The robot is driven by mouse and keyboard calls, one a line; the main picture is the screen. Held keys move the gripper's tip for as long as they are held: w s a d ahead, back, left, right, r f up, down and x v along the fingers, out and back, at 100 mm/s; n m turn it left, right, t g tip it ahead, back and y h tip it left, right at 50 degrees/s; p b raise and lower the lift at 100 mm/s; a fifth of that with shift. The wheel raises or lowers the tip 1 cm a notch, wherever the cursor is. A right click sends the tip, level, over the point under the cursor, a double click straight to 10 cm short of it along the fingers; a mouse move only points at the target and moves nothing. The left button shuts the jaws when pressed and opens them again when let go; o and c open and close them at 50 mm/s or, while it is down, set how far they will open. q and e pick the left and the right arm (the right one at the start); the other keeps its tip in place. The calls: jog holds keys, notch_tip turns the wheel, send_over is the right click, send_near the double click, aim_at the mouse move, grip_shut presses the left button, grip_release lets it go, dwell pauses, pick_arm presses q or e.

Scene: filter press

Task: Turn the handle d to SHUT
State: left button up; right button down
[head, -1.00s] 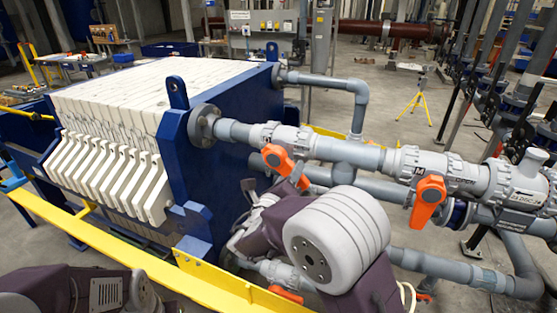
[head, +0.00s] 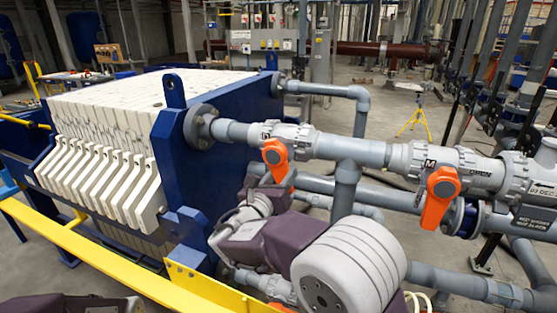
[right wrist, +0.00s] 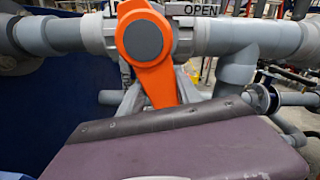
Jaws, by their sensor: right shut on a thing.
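Handle d (head: 276,156) is the orange lever on the left valve of the upper grey pipe. In the right wrist view handle d (right wrist: 146,42) hangs down from its round hub, tilted slightly to the right at its lower end. The word OPEN stands to the right of the hub; the letter label is partly hidden behind it. My right gripper (head: 279,186) reaches up from below and is shut on the lower part of the lever. Its grey fingers (right wrist: 157,96) lie on both sides of the lever. The left gripper is not in view; only part of my left arm shows.
A second orange lever (head: 439,198), marked M, hangs on the right valve. The blue filter press (head: 178,150) with white plates (head: 110,185) stands left. A yellow rail (head: 95,255) runs along its front. Lower grey pipes (head: 450,278) pass close behind my right arm.

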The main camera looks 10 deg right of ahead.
jog(key=m+b, duration=0.1)
jog(key=a+m+b, duration=0.1)
jog(key=b, duration=0.1)
jog(key=shift+w+a+f+m, duration=0.2)
jog(key=shift+w+m, duration=0.1)
jog(key=shift+w, duration=0.1)
jog(key=shift+w+a+r+m+b, duration=0.15)
jog(key=shift+a+r+m+b, duration=0.1)
jog(key=shift+m+b, duration=0.25)
jog(key=shift+r, duration=0.1)
jog(key=c, duration=1)
grip_release()
jog(key=shift+o, duration=0.8)
jog(key=shift+w+a, duration=0.1)
jog(key=shift+w, duration=0.1)
jog(key=shift+s, duration=0.1)
jog(key=v, duration=0.6)
jog(key=shift+s, duration=0.4)
jog(key=shift+a, duration=0.15)
